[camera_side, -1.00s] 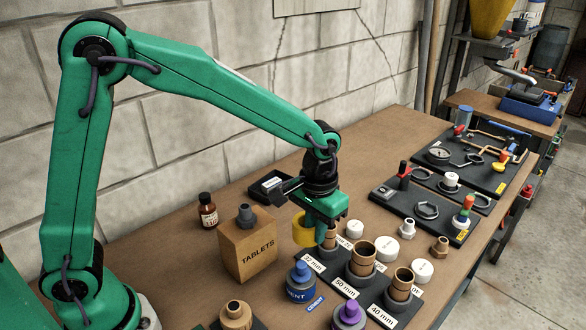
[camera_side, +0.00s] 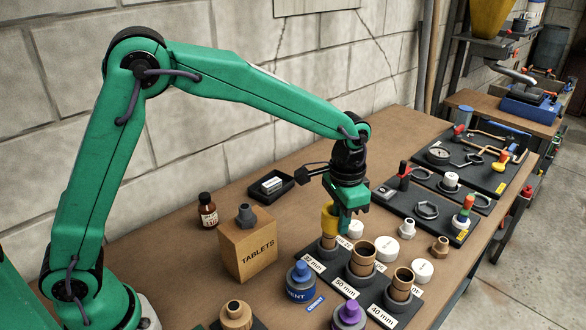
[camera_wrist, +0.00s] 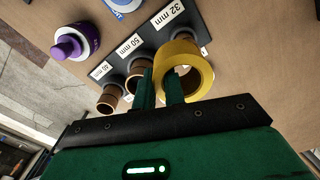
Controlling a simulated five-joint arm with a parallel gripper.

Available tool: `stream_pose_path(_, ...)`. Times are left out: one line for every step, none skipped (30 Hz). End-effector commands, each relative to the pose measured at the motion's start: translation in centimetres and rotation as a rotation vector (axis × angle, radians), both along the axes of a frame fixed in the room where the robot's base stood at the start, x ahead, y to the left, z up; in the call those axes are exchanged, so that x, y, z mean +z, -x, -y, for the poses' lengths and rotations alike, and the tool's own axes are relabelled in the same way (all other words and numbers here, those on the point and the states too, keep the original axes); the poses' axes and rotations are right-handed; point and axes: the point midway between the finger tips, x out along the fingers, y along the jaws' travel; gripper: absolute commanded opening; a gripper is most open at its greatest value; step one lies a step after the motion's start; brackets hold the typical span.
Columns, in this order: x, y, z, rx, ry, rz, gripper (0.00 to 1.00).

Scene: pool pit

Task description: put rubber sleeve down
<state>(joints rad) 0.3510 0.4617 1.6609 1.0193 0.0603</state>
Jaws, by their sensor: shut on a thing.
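A yellow ring (camera_side: 330,217), which I take for the rubber sleeve, is held in my gripper (camera_side: 345,220). In the wrist view my gripper (camera_wrist: 160,82) is shut on the wall of the yellow ring (camera_wrist: 201,66), with one finger inside it. The ring is over the top of the brown pipe stub at the 32 mm label (camera_side: 314,263). I cannot tell whether it is around the stub or just above it. The fingers partly hide the ring in both views.
The 50 mm stub (camera_side: 361,258) and 40 mm stub (camera_side: 401,285) stand close by on the same dark base. A tablets box (camera_side: 247,246) and brown bottle (camera_side: 207,210) stand to the left. White caps (camera_side: 387,249) lie to the right. A black tray (camera_side: 271,186) lies behind.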

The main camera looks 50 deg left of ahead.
Motion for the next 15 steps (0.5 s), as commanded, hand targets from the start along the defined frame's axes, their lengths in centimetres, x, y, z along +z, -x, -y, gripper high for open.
stream_pose_path(0.0,-0.8,0.3,-0.049,0.001,0.002,0.0)
stream_pose_path(0.1,-1.2,0.5,-0.081,0.001,0.002,0.0)
stream_pose_path(0.1,-1.7,0.7,-0.125,0.001,0.002,0.0)
stream_pose_path(0.1,-2.1,0.9,-0.158,0.001,0.002,0.0)
stream_pose_path(0.1,-2.5,1.0,-0.191,0.001,0.002,0.0)
stream_pose_path(0.2,-3.0,1.2,-0.235,0.001,0.002,0.0)
stream_pose_path(0.2,-3.3,1.4,-0.268,0.001,0.002,0.0)
stream_pose_path(0.2,-3.7,1.5,-0.301,0.001,0.002,0.0)
stream_pose_path(0.2,-4.2,1.8,-0.346,0.0,0.003,0.0)
stream_pose_path(0.2,-4.6,1.9,-0.379,0.0,0.002,0.0)
stream_pose_path(0.2,-4.9,2.0,-0.412,0.001,0.001,0.0)
stream_pose_path(0.2,-5.4,2.3,-0.456,0.0,0.003,0.0)
stream_pose_path(0.2,-5.8,2.4,-0.489,0.0,0.003,0.0)
stream_pose_path(0.2,-6.1,2.6,-0.522,0.0,0.002,0.0)
stream_pose_path(0.2,-6.6,2.8,-0.568,0.0,0.002,0.0)
